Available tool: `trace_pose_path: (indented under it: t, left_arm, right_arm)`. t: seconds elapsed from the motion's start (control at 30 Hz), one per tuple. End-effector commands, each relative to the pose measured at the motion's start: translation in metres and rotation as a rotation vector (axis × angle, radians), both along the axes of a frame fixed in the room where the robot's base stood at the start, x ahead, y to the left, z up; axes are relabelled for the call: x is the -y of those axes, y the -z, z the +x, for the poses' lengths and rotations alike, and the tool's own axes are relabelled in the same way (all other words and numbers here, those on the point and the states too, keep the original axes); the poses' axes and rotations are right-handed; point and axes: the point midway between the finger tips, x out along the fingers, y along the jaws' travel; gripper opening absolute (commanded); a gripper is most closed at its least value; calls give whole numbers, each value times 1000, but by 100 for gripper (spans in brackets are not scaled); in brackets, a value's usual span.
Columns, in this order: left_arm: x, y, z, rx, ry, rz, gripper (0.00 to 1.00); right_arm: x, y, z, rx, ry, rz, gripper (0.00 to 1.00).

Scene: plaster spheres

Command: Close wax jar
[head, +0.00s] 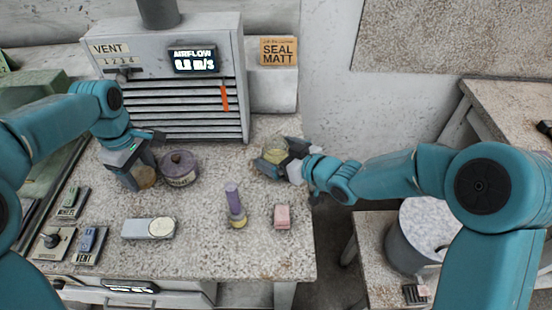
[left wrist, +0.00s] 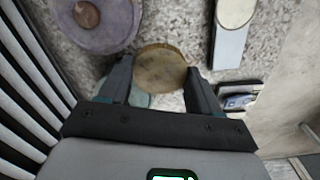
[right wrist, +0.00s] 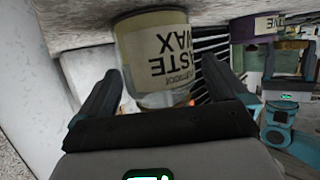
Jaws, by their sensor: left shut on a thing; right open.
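The wax jar (head: 272,151) stands at the back right of the bench, pale yellow with glass. In the right wrist view its label (right wrist: 168,60) reads "STE WAX", upside down. My right gripper (head: 281,163) is open with its fingers on either side of the jar; I cannot tell whether they touch it. My left gripper (head: 142,175) is shut on a round brass-coloured lid (left wrist: 160,70), low over the bench at the left. The lid (head: 145,178) is partly hidden by the fingers in the head view.
A purple lidded jar (head: 179,170) stands just right of my left gripper. A purple-handled tool (head: 235,205), a pink block (head: 282,217) and a grey block with a pale round top (head: 150,228) lie in front. The vent box (head: 180,75) stands behind. Bare bench lies between.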

Motion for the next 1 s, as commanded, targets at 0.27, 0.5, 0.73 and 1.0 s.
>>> trace_pose_path:
  t: [0.27, 0.5, 0.73, 1.0]
  left_arm:
    - [0, -1, 0, 0, 0, 0, 30]
    - [0, -1, 0, 0, 0, 0, 30]
    - [0, -1, 0, 0, 0, 0, 30]
    - [0, -2, 0, 0, 0, 0, 30]
  right_arm:
    - [-7, 4, 7, 0, 0, 0, 100]
    - [-7, 4, 7, 0, 0, 0, 84]
    - [-7, 3, 7, 2, 1, 1, 34]
    - [-7, -2, 7, 3, 1, 1, 34]
